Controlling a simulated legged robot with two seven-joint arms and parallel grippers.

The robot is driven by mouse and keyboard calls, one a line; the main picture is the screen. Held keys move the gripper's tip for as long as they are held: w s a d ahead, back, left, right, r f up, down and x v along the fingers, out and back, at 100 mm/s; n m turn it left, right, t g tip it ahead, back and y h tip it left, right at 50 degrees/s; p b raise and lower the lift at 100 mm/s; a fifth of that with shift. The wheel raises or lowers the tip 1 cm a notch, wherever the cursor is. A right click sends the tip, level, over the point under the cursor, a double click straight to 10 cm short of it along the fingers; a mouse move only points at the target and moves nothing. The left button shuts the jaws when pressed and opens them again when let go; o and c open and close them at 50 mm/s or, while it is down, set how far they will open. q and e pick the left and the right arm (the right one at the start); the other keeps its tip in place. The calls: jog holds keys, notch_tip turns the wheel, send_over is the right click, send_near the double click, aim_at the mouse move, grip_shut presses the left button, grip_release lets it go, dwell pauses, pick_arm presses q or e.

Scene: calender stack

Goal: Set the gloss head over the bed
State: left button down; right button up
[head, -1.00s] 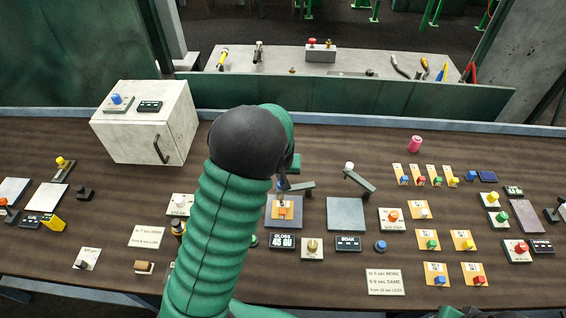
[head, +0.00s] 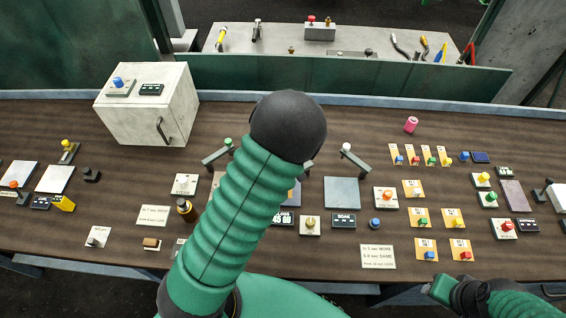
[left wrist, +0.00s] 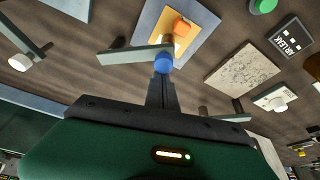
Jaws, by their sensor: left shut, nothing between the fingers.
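The gloss head, a grey bar with a blue knob (left wrist: 163,62), shows in the left wrist view. Its bar crosses the edge of the blue-grey bed (left wrist: 147,22), where a yellow card with an orange block (left wrist: 181,27) lies. In the head view my left arm covers the knob and most of the bed, and only a bar end (head: 308,166) shows. My left gripper (left wrist: 163,82) is shut, its fingertips at the blue knob; I cannot tell if they touch it. My right gripper (head: 442,288) is low at the right, its fingers unclear.
A similar arm with a white knob (head: 347,147) stands right of it beside a grey plate (head: 342,192). Another with a green knob (head: 228,143) stands left. A grey cabinet (head: 148,104) is at the back left. Many small buttons and cards fill the right side.

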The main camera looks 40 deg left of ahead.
pick_arm(q)
jog(key=shift+s+d, duration=0.1)
jog(key=p+v, duration=0.2)
jog(key=v, duration=1.4)
jog(key=s+d+f+m+h+b, duration=0.2)
jog(key=s+d+f+m+b, duration=0.3)
jog(key=s+d+f+m, duration=0.3)
jog(key=s+m, duration=0.1)
jog(key=s, duration=0.2)
jog(key=shift+d+f+h, duration=0.35)
jog(key=shift+h, duration=0.05)
